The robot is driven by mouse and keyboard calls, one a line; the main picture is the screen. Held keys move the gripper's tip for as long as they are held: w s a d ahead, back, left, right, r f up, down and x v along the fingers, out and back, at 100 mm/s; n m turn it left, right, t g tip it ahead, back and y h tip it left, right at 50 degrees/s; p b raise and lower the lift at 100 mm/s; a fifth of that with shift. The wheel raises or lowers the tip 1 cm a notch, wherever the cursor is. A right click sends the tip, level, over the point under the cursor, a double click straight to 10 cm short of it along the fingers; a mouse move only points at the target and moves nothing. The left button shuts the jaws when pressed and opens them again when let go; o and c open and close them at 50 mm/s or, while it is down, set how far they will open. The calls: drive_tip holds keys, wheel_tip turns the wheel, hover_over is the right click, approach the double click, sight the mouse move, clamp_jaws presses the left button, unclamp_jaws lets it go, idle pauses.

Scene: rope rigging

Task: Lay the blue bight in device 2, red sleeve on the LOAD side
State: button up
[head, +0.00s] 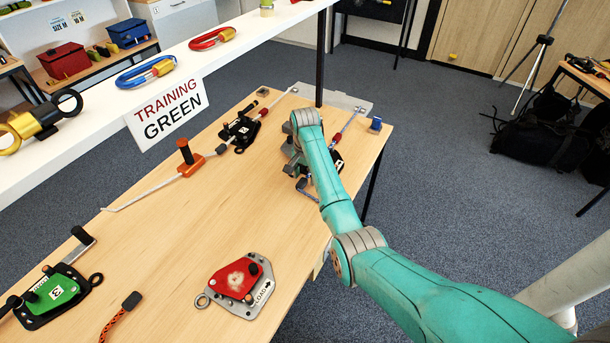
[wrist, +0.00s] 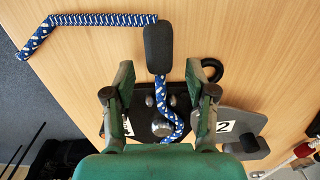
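Device 2 (wrist: 226,127) shows in the wrist view as a black base plate with round grey studs, its grey side plate with the label "2" swung to the right. The blue rope (wrist: 88,19), flecked white and yellow, bends under a black handle (wrist: 159,48) and curves past the right side of the large stud, its far part hidden under my gripper. My gripper (wrist: 160,94) is open, one finger on each side of the rope, close over device 2. In the head view the arm mostly hides device 2; a reddish part (head: 338,136) shows on the rope beyond it, too small to be sure.
A red device (head: 235,279) marked LOAD and a green device (head: 52,291) marked 3 lie nearer. A white shelf (head: 210,46) overhangs the table's far left side.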

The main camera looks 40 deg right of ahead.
drive_tip(key=shift+r, duration=3.75)
drive_tip(key=shift+s, duration=0.1)
